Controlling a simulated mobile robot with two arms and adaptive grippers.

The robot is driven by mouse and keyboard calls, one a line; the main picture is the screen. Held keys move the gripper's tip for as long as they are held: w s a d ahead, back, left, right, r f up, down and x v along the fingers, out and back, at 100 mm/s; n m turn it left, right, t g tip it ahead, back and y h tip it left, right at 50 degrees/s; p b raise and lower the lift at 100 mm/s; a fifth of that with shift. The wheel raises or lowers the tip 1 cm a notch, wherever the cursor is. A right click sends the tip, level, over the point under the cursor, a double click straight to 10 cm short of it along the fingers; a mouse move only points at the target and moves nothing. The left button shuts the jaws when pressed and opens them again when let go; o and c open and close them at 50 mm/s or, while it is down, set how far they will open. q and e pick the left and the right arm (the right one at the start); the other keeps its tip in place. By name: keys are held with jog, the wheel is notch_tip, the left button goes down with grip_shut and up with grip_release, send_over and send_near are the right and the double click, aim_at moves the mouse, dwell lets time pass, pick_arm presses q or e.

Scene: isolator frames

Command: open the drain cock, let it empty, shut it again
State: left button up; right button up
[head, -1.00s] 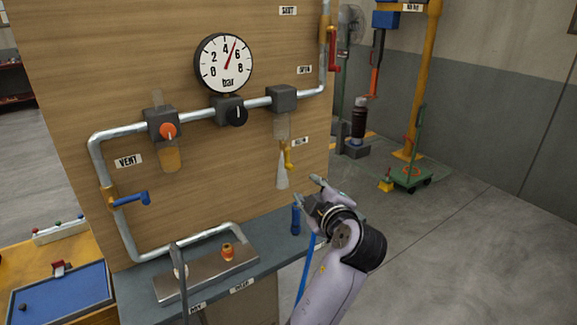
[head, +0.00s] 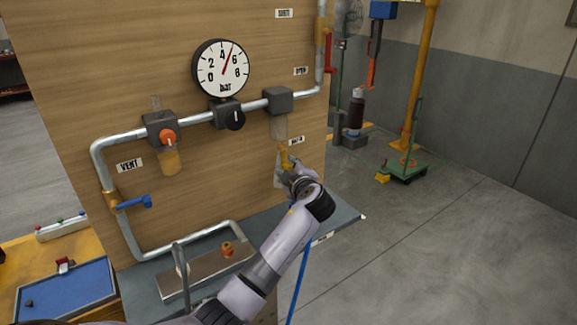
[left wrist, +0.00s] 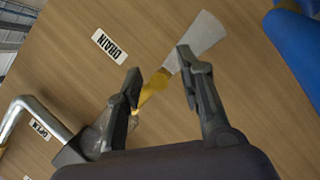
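The yellow drain cock (head: 284,158) hangs under the clear bowl (head: 279,128) on the wooden panel. In the left wrist view its yellow part (left wrist: 152,88) shows between my fingers, beside the DRAIN label (left wrist: 108,46). A pale flared shape (left wrist: 203,38) spreads from its end; I cannot tell if it is a spout or escaping flow. My left gripper (head: 286,168) is at the cock in the head view and covers its lower part. In the left wrist view its fingers (left wrist: 160,65) are apart, on either side of the cock. Contact cannot be told. My right gripper is out of view.
The gauge (head: 221,68) reads about 5 bar. A grey pipe (head: 190,120) carries an orange knob (head: 167,136) and a black knob (head: 235,119). A blue-handled vent valve (head: 130,202) is at left, a red lever (head: 331,53) upper right. A bench (head: 335,215) runs below.

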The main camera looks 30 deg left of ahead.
pick_arm(q)
jog(key=shift+w+a, duration=0.15)
jog(key=shift+c, duration=0.6)
grip_shut()
